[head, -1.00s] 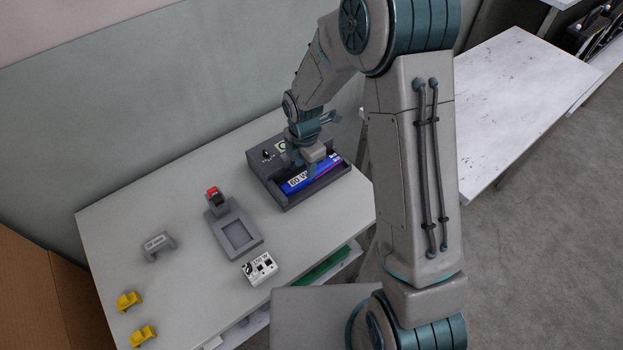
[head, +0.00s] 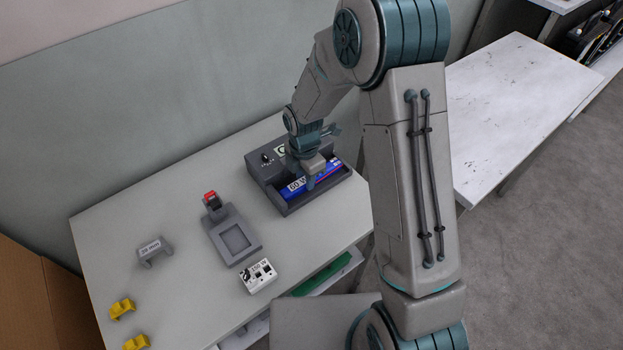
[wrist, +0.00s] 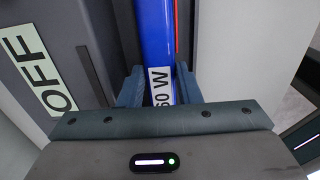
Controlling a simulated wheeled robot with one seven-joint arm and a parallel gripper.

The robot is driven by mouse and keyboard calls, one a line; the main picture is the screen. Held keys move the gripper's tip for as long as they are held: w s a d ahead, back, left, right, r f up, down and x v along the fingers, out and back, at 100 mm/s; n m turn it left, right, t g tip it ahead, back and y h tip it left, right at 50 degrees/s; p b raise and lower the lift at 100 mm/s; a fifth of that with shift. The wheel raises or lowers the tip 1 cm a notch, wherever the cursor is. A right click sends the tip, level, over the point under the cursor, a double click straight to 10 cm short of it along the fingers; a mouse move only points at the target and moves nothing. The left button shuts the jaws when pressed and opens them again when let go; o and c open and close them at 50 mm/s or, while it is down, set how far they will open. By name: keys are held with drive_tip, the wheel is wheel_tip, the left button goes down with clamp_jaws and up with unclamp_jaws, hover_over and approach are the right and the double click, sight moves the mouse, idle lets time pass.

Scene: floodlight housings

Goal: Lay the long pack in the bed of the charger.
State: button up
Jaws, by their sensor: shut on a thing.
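The long pack (head: 326,176) is blue with a white "60 W" label and a red stripe along one side. It lies lengthwise at the bed of the grey charger (head: 289,209); whether it rests on the bed floor I cannot tell. My gripper (head: 312,181) is over the charger and shut on the pack near its labelled end. In the wrist view the fingers (wrist: 160,88) stand on both sides of the blue pack (wrist: 156,35). The charger's "OFF" plate (wrist: 38,68) shows at the left there. The pack's underside is hidden.
On the table (head: 180,270) stand a grey fixture with a red clamp (head: 236,236), a white box with black controls (head: 258,276), a grey labelled bracket (head: 153,250) and two yellow clips (head: 122,308). A white side table (head: 520,110) is at the right.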

drive_tip(key=shift+r, duration=0.1)
wheel_tip(320, 180, up, 10)
drive_tip(key=p, duration=0.7)
idle(1.0)
idle(0.5)
